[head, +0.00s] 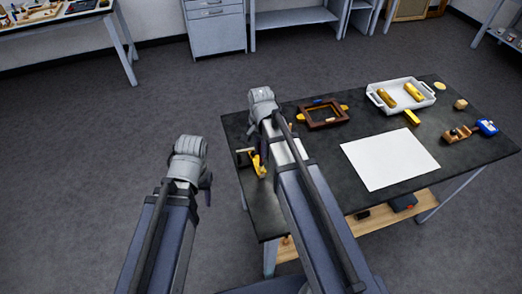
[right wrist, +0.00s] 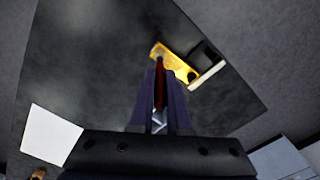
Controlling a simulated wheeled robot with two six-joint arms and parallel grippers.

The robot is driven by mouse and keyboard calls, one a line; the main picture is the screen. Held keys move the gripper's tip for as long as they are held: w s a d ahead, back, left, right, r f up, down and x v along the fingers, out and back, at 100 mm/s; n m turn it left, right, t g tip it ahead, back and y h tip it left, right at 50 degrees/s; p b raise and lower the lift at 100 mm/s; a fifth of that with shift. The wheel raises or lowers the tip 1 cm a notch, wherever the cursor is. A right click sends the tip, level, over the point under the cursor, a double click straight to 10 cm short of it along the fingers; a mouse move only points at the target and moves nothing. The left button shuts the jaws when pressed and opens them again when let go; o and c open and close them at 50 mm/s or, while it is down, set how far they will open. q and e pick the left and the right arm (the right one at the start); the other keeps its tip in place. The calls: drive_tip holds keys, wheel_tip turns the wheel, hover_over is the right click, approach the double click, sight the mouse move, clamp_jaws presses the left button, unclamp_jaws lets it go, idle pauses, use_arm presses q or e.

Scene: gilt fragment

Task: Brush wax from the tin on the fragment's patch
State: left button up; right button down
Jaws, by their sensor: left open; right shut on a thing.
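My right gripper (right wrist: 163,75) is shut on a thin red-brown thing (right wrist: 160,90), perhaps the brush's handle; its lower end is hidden. The fingertips are over a yellow-gold piece (right wrist: 175,62) at the table's left end, which also shows in the head view (head: 256,163). I cannot tell whether they touch or whether this piece is the fragment. Beside it is a dark block with a pale edge (right wrist: 207,68). I cannot pick out the tin or the patch. My left gripper (head: 207,194) is open and empty, left of the table; its fingers are mostly hidden.
The dark table (head: 300,218) also holds a brown frame (head: 323,124), a white tray (head: 432,99) with gold bars, a loose gold bar (head: 412,117), a white sheet (head: 390,158), a wooden block (head: 458,134) and a blue item (head: 487,127). The table's front-left is clear.

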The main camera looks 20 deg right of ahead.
drive_tip(key=shift+w+a, duration=0.1)
drive_tip(key=shift+w, duration=1)
drive_tip(key=shift+s, duration=0.15)
